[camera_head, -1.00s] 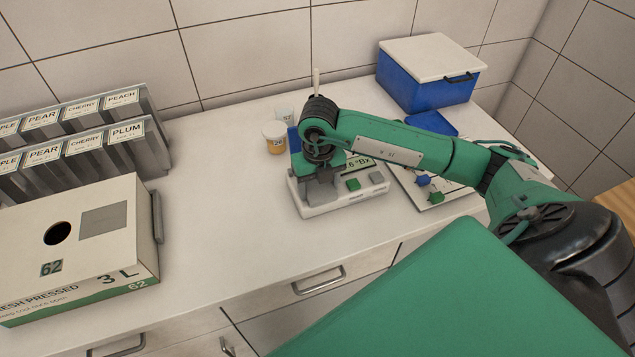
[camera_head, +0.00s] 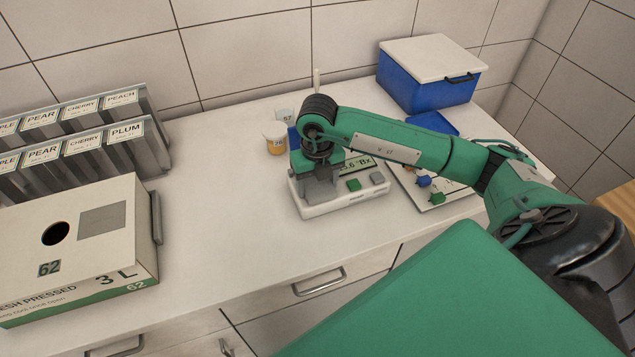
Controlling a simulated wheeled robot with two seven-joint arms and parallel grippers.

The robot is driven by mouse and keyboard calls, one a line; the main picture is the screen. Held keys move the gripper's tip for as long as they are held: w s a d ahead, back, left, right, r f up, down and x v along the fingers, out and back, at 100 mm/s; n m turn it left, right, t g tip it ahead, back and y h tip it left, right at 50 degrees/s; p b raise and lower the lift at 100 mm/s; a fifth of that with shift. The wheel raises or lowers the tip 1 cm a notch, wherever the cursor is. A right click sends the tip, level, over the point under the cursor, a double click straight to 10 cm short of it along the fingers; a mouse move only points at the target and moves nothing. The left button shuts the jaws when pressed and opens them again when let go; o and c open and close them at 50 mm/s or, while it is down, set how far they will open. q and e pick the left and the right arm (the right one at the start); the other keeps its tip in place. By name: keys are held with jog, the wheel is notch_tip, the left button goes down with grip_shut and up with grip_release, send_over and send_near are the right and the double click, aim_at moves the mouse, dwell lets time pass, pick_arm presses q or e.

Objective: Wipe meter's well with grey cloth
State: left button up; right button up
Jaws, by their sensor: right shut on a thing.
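The meter (camera_head: 345,201) is a pale box on the counter with a lit display, a green button and a grey button. My right gripper (camera_head: 321,200) points down over the left part of the meter, where its well would be. A grey piece, seemingly the grey cloth (camera_head: 320,188), shows at the fingertips against the meter's top. The gripper is shut on it. The well itself is hidden by the gripper and the cloth. My left gripper is not in view.
An orange-filled cup (camera_head: 275,141) and a second cup (camera_head: 286,116) stand behind the meter. A blue box with a white lid (camera_head: 430,75) stands at the back right. A board with coloured pieces (camera_head: 440,188) lies right of the meter. A juice carton (camera_head: 80,245) stands left.

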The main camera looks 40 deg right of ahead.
aim_at(318, 184)
jog(key=shift+s, duration=0.15)
jog(key=shift+s+a, duration=0.1)
jog(key=shift+s, duration=0.3)
jog(key=shift+w, duration=0.15)
jog(key=shift+w+b, duration=0.35)
jog(key=shift+w+r, duration=0.1)
jog(key=shift+r+p, duration=2.35)
jog(key=shift+r, duration=1.6)
jog(key=shift+d, duration=0.2)
